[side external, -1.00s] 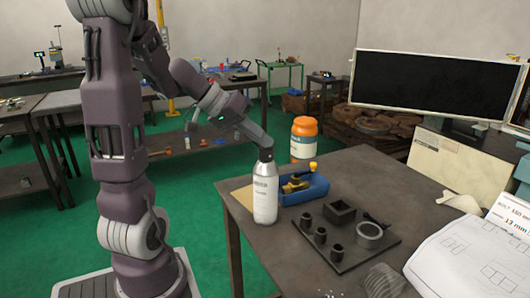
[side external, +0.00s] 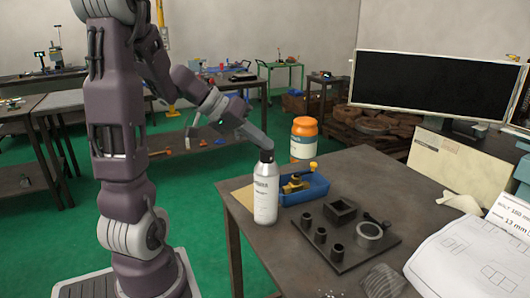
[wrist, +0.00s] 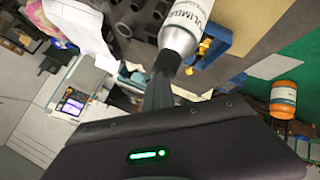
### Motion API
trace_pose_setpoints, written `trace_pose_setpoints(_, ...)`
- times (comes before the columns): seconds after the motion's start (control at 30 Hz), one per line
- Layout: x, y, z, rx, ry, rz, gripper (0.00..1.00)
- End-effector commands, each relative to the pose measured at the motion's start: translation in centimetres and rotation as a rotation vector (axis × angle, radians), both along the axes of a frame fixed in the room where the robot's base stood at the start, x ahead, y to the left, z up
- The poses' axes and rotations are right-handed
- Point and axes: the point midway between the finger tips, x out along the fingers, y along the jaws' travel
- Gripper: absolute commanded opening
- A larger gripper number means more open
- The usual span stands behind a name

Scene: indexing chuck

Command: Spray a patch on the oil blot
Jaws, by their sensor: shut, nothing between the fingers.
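A white and silver spray bottle (side external: 265,198) with a dark top stands upright near the left edge of the dark table. It also shows in the wrist view (wrist: 187,30), beyond my fingers. My gripper (side external: 264,152) is shut and empty, with its dark fingertips at the bottle's top. In the wrist view my gripper (wrist: 163,75) overlaps the dark top, and I cannot tell whether they touch. I cannot make out an oil blot for certain in either view.
A blue bin (side external: 306,190) with a yellow-handled tool sits just behind the bottle. A dark plate (side external: 345,258) with several metal parts lies to its right.

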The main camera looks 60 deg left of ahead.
Motion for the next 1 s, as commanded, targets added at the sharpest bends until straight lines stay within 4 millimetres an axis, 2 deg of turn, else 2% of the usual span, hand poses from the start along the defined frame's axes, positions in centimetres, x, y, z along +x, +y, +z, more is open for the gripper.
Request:
trace_pose_setpoints(0.03,-0.9,-0.3,-2.5,-0.001,0.068,-0.005,0.00)
trace_pose_setpoints(0.1,-1.0,-0.3,-2.6,0.000,0.068,-0.005,0.00)
trace_pose_setpoints(0.8,-1.5,-0.1,-3.1,0.000,0.068,-0.006,0.00)
trace_pose_setpoints(1.0,-1.4,0.1,-1.1,0.002,0.063,-0.004,0.00)
